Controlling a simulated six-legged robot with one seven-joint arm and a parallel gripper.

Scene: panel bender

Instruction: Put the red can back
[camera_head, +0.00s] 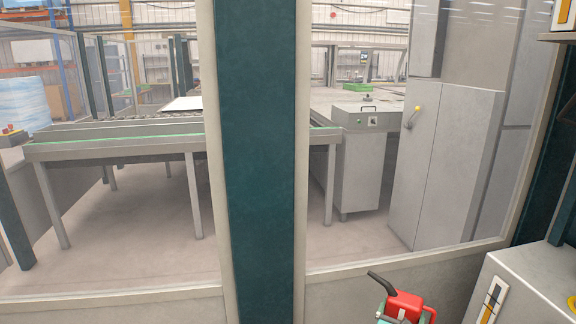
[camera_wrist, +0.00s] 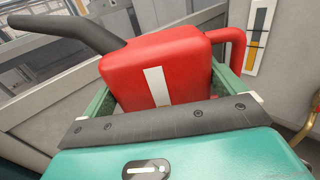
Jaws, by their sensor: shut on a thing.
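The red can (camera_wrist: 185,65) has a long dark spout pointing to the upper left, a red handle on its right and a white and yellow strip on its face. It fills the upper middle of the wrist view. It also shows at the bottom right of the head view (camera_head: 404,304), with its spout up and to the left. My gripper (camera_wrist: 168,88) is shut on the can, with a green finger on either side of its body. The can's underside is hidden by the gripper.
A teal post (camera_head: 253,160) stands straight ahead between framed clear panels. Behind them are a roller table (camera_head: 120,146) and a grey cabinet (camera_head: 455,165). A light grey box (camera_head: 530,285) with a striped label stands right of the can. A shelf edge (camera_head: 557,37) shows at upper right.

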